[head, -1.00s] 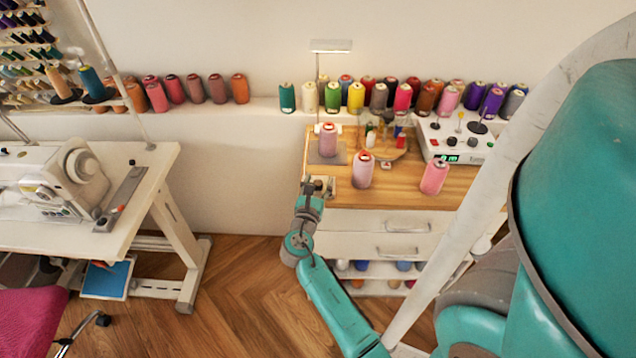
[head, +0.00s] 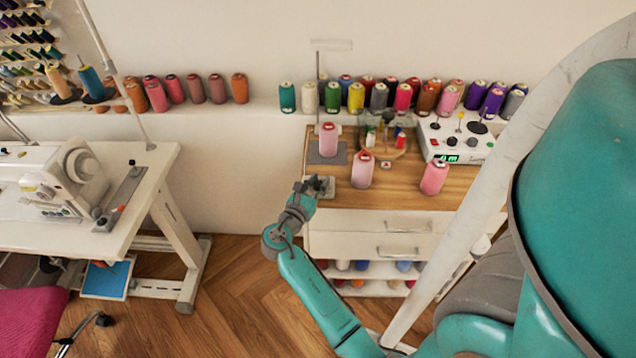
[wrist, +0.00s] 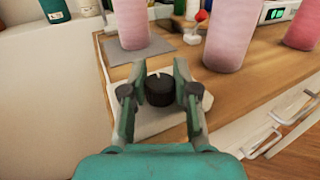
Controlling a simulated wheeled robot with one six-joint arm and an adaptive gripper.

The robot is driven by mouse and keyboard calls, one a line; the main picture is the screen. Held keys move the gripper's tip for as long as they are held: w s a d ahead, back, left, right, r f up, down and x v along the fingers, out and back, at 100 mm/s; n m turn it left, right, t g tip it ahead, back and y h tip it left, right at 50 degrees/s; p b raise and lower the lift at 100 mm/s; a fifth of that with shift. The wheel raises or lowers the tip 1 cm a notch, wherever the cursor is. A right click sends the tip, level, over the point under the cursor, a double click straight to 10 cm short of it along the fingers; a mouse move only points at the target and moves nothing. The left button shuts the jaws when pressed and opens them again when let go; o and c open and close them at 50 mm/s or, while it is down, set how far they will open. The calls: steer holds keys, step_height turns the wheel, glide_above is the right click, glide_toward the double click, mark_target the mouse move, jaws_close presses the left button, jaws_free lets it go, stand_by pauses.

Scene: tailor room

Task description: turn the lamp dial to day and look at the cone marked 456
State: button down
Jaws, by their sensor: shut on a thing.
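The lamp dial is a black round knob with a pale pointer mark (wrist: 159,90) on a white base plate (wrist: 186,128) at the table's front left corner. My gripper (wrist: 159,76) has one finger on each side of the dial and is shut on it. In the head view my gripper (head: 311,187) covers most of the dial. The lamp (head: 331,45) is a thin bar on a post. A pink cone (head: 328,138) stands upright on a grey mat (head: 313,158) under it. Two more pink cones, a middle one (head: 362,170) and a right one (head: 434,177), stand nearby. I can read no number on any cone.
A white box with switches and a green display (head: 456,140) stands at the table's back right. Several coloured cones line the wall ledge. A sewing table (head: 130,212) is at left, with open floor between.

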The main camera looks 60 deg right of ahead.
steer(key=m+g, duration=0.2)
steer(key=g, duration=0.1)
steer(key=m+g+y, duration=0.1)
steer(key=m+g, duration=0.1)
steer(key=g, duration=0.2)
steer(key=shift+w+m+y, duration=0.1)
steer(key=shift+m+y, duration=0.2)
steer(key=shift+m+g+y, duration=1.4)
steer(key=shift+m+g, duration=0.2)
steer(key=shift+g, duration=0.5)
steer(key=shift+m+g+y, duration=0.3)
steer(key=shift+g, duration=0.1)
steer(key=c, duration=0.8)
jaws_free()
steer(key=shift+c, duration=0.2)
steer(key=v, duration=0.7)
steer(key=shift+w+a, duration=0.1)
steer(key=shift+a, duration=0.15)
